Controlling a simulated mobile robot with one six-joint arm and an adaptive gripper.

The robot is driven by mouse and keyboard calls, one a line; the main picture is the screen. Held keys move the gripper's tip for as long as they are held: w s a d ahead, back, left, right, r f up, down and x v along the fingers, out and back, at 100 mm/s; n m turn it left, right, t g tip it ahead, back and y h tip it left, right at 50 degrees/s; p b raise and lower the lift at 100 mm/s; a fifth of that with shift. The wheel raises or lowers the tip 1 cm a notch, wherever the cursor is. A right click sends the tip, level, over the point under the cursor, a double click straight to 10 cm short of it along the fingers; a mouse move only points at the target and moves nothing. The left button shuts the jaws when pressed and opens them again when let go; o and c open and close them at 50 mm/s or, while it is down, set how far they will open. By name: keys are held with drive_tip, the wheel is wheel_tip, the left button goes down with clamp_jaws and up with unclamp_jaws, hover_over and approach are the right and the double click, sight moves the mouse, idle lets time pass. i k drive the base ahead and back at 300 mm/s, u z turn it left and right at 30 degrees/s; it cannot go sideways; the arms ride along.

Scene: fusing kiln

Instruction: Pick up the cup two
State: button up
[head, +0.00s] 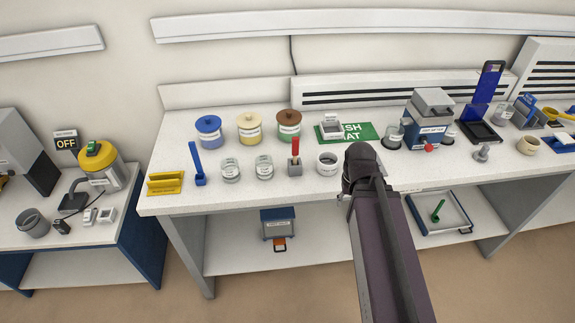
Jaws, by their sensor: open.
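Two grey, clear-looking labelled cups stand side by side on the white bench, a left one (231,171) and a right one (264,168). A whitish labelled cup (327,163) stands further right, close to my arm's end. The labels are too small to read, so I cannot tell which is cup two. My gripper (344,199) shows only in part beside my dark arm, near the bench's front edge and right of the cups. It is open and holds nothing that I can see. My arm hides the bench behind it.
A red-handled tool in a grey block (295,164) stands between the right grey cup and the whitish cup. Blue, yellow and green jars (249,128) stand behind. A blue upright tool (197,165) and yellow holder (165,183) are at left. A grey machine (431,118) stands right.

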sight(264, 168)
drive_tip(key=z, duration=1.2)
drive_tip(key=k, duration=0.7)
drive_tip(key=u, duration=2.7)
drive_tip(key=i, duration=0.1)
drive_tip(key=z, duration=1.25)
